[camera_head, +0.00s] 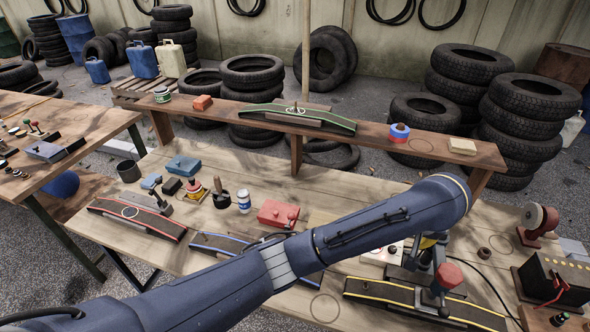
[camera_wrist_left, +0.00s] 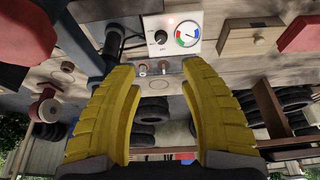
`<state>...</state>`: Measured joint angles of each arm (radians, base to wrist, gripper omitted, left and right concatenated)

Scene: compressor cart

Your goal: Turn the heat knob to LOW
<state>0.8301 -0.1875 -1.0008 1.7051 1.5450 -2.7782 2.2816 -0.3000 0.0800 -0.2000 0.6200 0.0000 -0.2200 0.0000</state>
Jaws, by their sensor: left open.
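The white panel (camera_wrist_left: 170,20) shows at the top of the left wrist view, with a round black knob (camera_wrist_left: 160,38) on its left and a coloured gauge (camera_wrist_left: 187,33) on its right. The knob's markings are too small to read. In the head view only part of the white panel (camera_head: 374,254) shows behind my left arm. My left gripper (camera_wrist_left: 155,68) has yellow fingers spread apart with nothing between them; the knob lies beyond the fingertips, and I see no contact. In the head view the gripper (camera_head: 431,241) is mostly hidden by my arm. My right gripper is not seen.
A red-topped lever (camera_head: 447,275) stands close beside the gripper, over a yellow-edged track (camera_head: 420,298). A red grinder-like wheel (camera_head: 538,219) and a dark box (camera_head: 552,280) are to the right. A raised shelf (camera_head: 365,138) runs behind the bench.

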